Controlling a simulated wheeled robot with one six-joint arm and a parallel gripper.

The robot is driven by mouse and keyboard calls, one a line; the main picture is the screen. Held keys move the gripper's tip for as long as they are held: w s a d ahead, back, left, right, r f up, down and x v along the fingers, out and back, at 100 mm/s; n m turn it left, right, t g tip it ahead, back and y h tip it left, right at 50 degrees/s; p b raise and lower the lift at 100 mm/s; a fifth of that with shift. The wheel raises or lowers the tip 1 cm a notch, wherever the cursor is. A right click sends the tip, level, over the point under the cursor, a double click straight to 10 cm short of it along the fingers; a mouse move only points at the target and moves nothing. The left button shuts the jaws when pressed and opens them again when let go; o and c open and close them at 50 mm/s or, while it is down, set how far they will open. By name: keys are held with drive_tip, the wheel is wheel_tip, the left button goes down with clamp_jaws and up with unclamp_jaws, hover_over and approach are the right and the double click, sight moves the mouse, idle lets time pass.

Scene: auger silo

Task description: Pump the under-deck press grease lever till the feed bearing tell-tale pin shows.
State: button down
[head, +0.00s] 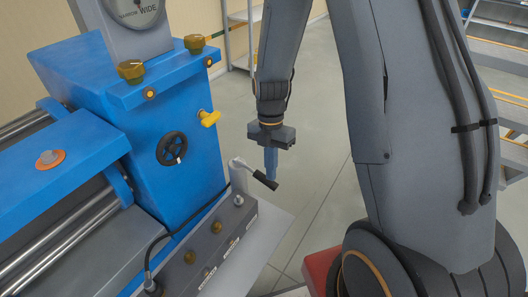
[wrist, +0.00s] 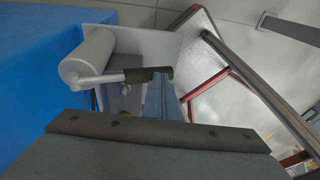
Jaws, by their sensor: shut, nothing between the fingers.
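The grease lever (head: 265,180) has a dark grip on a thin pale rod and stands out from a grey upright cylinder (head: 238,174). In the wrist view the lever (wrist: 135,76) reaches right from the silver cylinder (wrist: 90,55). My gripper (head: 271,174) points down with its blue fingers shut and empty. The fingertips are close to the outer end of the dark grip, and in the wrist view the fingers (wrist: 158,98) overlap it. I cannot tell whether they touch. I cannot make out a tell-tale pin.
A grey panel (head: 208,249) with brass knobs lies below the lever. Open floor lies beyond my gripper.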

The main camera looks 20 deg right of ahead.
drive_tip(key=shift+s+d+f, duration=0.1)
drive_tip(key=shift+s+f, duration=0.2)
drive_tip(key=shift+f, duration=0.1)
drive_tip(key=shift+d+r+p, duration=0.15)
drive_tip(key=shift+r+p, duration=0.4)
drive_tip(key=shift+r, duration=0.05)
drive_tip(key=d+r, duration=0.4)
drive_tip(key=r, duration=0.8)
drive_tip(key=shift+s+r, duration=0.15)
drive_tip(key=shift+r, duration=0.25)
drive_tip(key=shift+a, duration=0.1)
drive_tip(key=s+a+m+t, duration=0.1)
drive_tip(key=s+m, duration=0.3)
drive_tip(key=m, duration=0.9)
drive_tip(key=s+a+r+m+t, duration=0.1)
drive_tip(key=s+m+t, duration=0.2)
drive_tip(key=m, duration=1)
drive_tip(key=shift+s+a+h, duration=0.3)
drive_tip(key=shift+s, duration=0.05)
